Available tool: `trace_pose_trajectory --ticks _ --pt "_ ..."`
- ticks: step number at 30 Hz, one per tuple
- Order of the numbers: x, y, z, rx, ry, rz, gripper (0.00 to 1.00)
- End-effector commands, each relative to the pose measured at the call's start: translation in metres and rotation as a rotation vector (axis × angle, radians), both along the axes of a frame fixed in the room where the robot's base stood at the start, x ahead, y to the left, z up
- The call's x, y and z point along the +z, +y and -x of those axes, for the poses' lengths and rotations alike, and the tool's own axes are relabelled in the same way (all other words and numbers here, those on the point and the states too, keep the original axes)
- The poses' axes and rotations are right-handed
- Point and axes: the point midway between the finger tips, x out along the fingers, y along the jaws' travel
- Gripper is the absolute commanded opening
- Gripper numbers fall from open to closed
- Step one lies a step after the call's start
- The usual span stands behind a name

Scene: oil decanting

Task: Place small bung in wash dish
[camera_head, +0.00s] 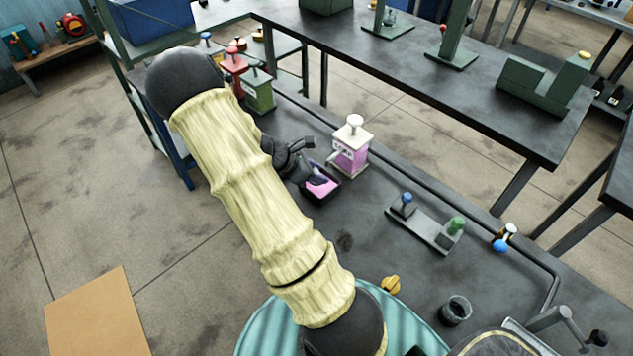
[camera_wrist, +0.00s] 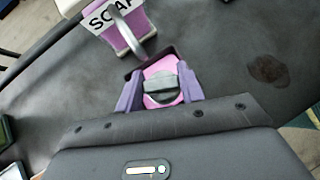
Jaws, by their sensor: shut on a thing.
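The small bung (camera_wrist: 160,88) is a grey piece between the two purple fingers of my gripper (camera_wrist: 159,92) in the wrist view. My gripper is shut on it. The wash dish (camera_head: 334,197) is a small dark tray with pink liquid, standing on the dark bench. In the wrist view its dark rim (camera_wrist: 150,62) shows beyond the fingers, and pink shows around the bung. My gripper (camera_head: 313,173) is at the dish in the head view. The bung is hidden there. I cannot tell whether the bung touches the liquid or the dish floor.
A pink and white soap can (camera_head: 350,150) stands close behind the dish. A grey holder (camera_head: 425,225) with blue and green knobbed pieces is to the right. A black cup (camera_head: 455,310) is at the front. Green (camera_head: 260,95) and red (camera_head: 234,70) cans stand at the back left.

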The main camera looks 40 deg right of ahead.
Motion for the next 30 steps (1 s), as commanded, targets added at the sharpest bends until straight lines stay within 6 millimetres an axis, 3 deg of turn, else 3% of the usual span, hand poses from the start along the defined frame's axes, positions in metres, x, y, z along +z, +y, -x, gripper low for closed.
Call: trace_pose_trajectory --ticks 11,21,28,29,30 --pt "-0.004 0.000 -0.001 0.001 -0.001 0.000 0.14" --pt "-0.042 0.000 0.000 0.001 0.000 0.000 0.14" --pt "-0.044 0.000 0.000 0.001 -0.001 -0.001 0.14" --pt "-0.044 0.000 0.000 0.001 -0.001 -0.002 0.42" --pt "-0.044 0.000 0.000 0.001 -0.001 -0.002 0.47"
